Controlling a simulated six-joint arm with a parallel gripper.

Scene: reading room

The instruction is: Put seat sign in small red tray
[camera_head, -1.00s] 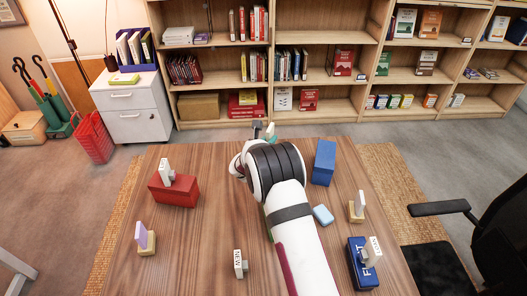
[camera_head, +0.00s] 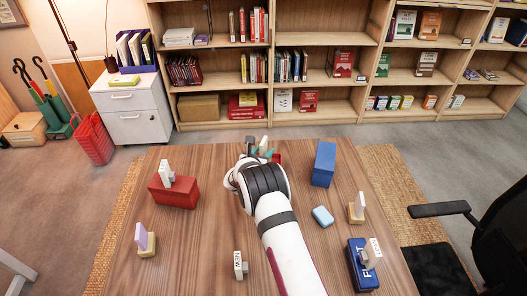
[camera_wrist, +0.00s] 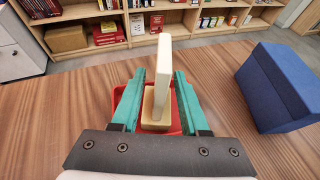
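The seat sign (camera_wrist: 162,75), a pale plate on a light wooden base, stands upright in the small red tray (camera_wrist: 176,126) in the wrist view. My gripper (camera_wrist: 161,72) has its teal fingers on both sides of the sign. They look open, with a gap showing between the right finger and the base. In the head view the sign (camera_head: 263,144) shows at the end of my gripper (camera_head: 265,153), and a bit of the red tray (camera_head: 277,158) shows beside it. My wrist hides most of the tray there.
A blue box (camera_head: 323,163) stands close on the right. A red box (camera_head: 173,192) is at left with a sign by it. A light blue block (camera_head: 322,216), other signs and a blue stamped box (camera_head: 360,268) lie nearer. Bookshelves (camera_head: 330,20) stand beyond the table.

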